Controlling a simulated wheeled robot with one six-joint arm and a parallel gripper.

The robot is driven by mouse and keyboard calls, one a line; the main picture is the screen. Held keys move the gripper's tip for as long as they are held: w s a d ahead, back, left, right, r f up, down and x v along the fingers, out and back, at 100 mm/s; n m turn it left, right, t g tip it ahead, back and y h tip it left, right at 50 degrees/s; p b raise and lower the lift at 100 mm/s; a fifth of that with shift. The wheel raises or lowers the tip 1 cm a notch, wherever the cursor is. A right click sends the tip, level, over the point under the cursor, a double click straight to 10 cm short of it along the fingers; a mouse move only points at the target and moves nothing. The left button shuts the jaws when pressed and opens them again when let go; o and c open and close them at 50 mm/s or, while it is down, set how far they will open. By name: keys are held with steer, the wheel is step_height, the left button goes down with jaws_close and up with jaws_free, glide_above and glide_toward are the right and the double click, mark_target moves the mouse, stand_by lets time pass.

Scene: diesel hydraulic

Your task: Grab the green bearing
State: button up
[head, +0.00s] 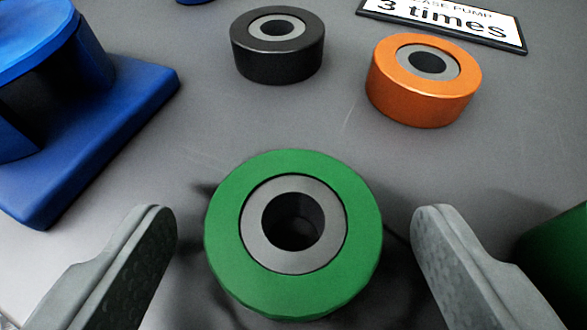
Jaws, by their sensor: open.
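The green bearing (225,225) is a thick green ring with a grey inner ring and a dark centre hole. It lies flat on the grey surface at the lower middle of the head view. My gripper (294,225) is open, with one grey finger on each side of the green bearing. A gap shows between each finger and the bearing in the picture. I cannot tell how high the fingertips are above the surface.
A black bearing (278,64) and an orange bearing (420,100) lie farther back. A blue part with a flat base (100,150) stands at left. A sign (445,22) reading "3 times" lies at back right. A dark green object (560,262) is cut off at right.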

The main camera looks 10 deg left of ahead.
steer(key=c, duration=1.1)
steer(key=shift+r, duration=0.1)
